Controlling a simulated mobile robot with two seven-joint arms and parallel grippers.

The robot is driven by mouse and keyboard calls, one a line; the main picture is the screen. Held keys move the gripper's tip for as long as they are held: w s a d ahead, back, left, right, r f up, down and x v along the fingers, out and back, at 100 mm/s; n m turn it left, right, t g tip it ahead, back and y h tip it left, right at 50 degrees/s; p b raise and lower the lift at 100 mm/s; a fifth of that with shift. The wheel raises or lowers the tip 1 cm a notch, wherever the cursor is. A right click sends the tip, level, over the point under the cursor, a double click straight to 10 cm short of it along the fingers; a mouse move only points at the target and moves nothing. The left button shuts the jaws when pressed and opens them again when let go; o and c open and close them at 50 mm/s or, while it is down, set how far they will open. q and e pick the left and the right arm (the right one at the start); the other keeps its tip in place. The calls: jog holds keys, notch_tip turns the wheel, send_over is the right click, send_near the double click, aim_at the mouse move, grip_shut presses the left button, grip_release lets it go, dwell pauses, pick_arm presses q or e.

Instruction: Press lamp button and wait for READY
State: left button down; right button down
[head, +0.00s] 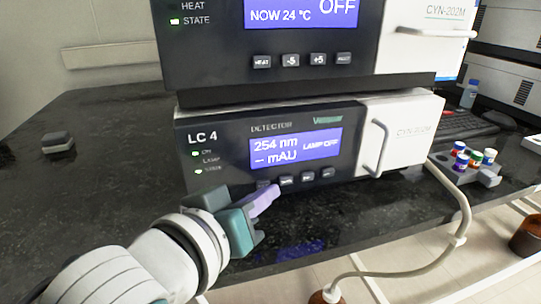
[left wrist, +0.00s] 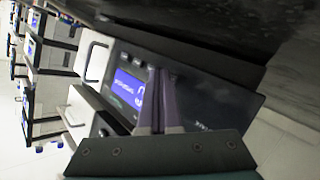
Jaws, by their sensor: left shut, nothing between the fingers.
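The LC 4 detector (head: 220,150) stands on the dark bench under another unit. Its blue display (head: 296,147) reads 254 nm, dashes for mAU, and LAMP OFF. A row of small buttons (head: 308,177) runs below the display; their labels are too small to read surely. My left gripper (head: 274,190) is shut and empty, its purple fingertips at the left end of this row, partly over the leftmost buttons. I cannot tell whether they touch one. In the left wrist view the shut fingers (left wrist: 161,72) point at the detector front, beside its display (left wrist: 129,88). My right gripper is out of view.
The upper unit (head: 200,50) shows NOW 24 °C and OFF. A white door with a handle (head: 377,148) forms the detector's right part. A grey rack with several capped vials (head: 478,175), a white cable (head: 462,205) and a keyboard lie to the right. The bench at left is mostly clear.

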pick_arm(q)
jog(key=shift+w+a, duration=0.1)
jog(key=shift+w, duration=0.15)
jog(key=shift+s, duration=0.1)
dwell(0.6)
jog(key=shift+s+d+p, duration=0.3)
jog(key=shift+s+p, duration=0.2)
jog(key=shift+s, duration=0.15)
jog(key=shift+s+d+r+p, duration=0.15)
jog(key=shift+s+p, duration=0.2)
jog(key=shift+s, duration=0.2)
jog(key=shift+s+d+p, duration=0.3)
jog(key=shift+s+p, duration=0.05)
jog(key=shift+s, duration=0.6)
jog(key=shift+s+d+p, duration=0.3)
jog(key=shift+s, duration=0.6)
dwell(4.0)
